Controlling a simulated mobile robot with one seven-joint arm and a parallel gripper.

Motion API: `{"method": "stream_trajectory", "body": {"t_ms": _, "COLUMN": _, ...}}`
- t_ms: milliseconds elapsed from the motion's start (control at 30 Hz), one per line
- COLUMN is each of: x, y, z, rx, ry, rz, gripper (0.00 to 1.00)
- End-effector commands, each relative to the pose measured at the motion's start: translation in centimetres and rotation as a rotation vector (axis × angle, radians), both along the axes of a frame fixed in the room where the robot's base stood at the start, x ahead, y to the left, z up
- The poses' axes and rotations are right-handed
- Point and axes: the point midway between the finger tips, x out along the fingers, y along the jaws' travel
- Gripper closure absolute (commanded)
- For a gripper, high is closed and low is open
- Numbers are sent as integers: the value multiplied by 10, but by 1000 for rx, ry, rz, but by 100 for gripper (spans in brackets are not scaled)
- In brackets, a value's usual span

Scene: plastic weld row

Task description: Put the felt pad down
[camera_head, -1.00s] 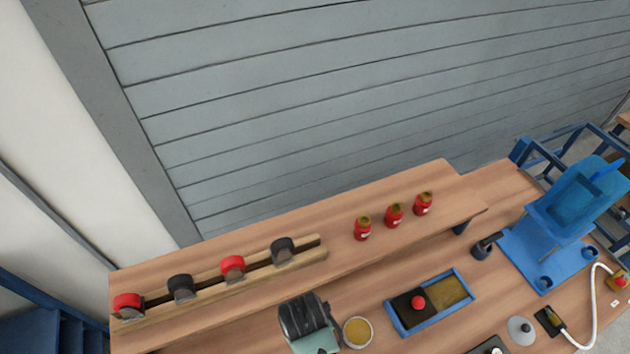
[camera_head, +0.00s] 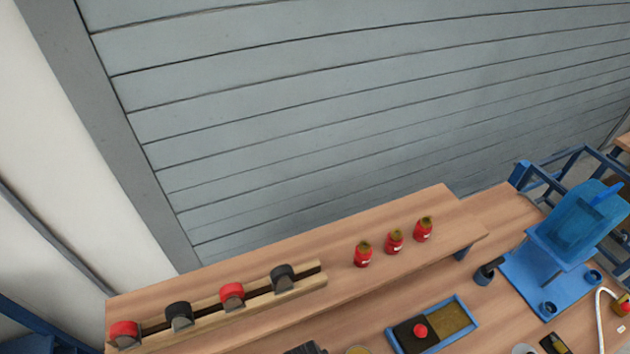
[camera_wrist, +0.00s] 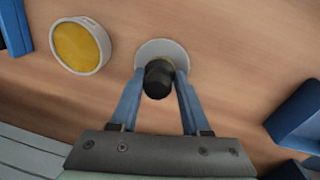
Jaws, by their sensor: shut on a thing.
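My gripper (camera_wrist: 160,76) shows in the wrist view with its two blue fingers shut on the black knob of a pale round pad (camera_wrist: 178,50), which I take to be the felt pad. The knob covers part of the disc. The disc is over the wooden bench top (camera_wrist: 230,70); I cannot tell whether it touches the wood. I cannot make out the held pad in the head view.
A round yellow-filled dish (camera_wrist: 80,45) lies left of the pad. Blue parts (camera_wrist: 300,115) stand at the right. In the head view a blue tray (camera_head: 476,322) with a red-knobbed block, red jars (camera_head: 395,241) and a slotted wooden rack (camera_head: 320,278) stand on the bench.

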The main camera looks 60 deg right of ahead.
Motion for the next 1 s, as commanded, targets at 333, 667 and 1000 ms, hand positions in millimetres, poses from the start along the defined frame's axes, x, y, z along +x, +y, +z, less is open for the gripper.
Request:
{"method": "stream_trajectory", "body": {"t_ms": 333, "x": 0, "y": 0, "z": -2, "rx": 0, "ry": 1, "rz": 0, "gripper": 22}}
{"method": "stream_trajectory", "body": {"t_ms": 667, "x": 0, "y": 0, "z": 2, "rx": 0, "ry": 1, "rz": 0, "gripper": 22}}
{"method": "stream_trajectory", "body": {"t_ms": 1000, "x": 2, "y": 5, "z": 48, "rx": -1, "ry": -3, "rz": 1, "gripper": 22}}
